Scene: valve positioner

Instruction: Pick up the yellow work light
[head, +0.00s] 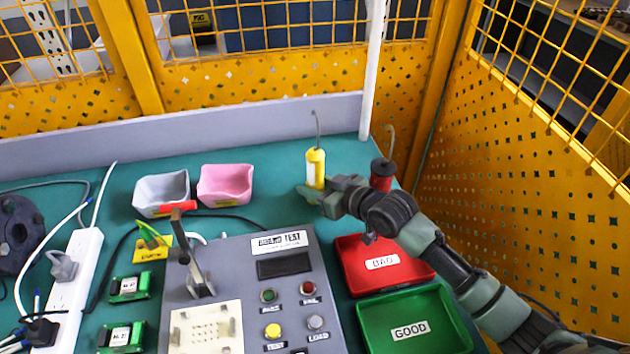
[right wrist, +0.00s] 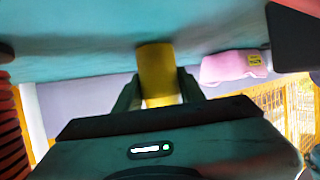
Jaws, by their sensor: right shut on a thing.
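The yellow work light (head: 316,170) is a small upright cylinder with a white front panel and a thin hook on top, at the back of the green bench. My right gripper (head: 318,190) is shut on its lower part, coming in from the right. In the right wrist view the yellow work light (right wrist: 157,72) sits between the two fingers of my right gripper (right wrist: 156,90). I cannot tell whether its base touches the bench. My left gripper is not in view.
A similar red work light (head: 382,174) stands just right, behind my arm. Red BAD (head: 347,248) and green GOOD (head: 372,324) trays lie in front. Pink (head: 225,185) and grey (head: 160,193) bins stand left. A grey test panel (head: 243,262) with a lever fills the middle.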

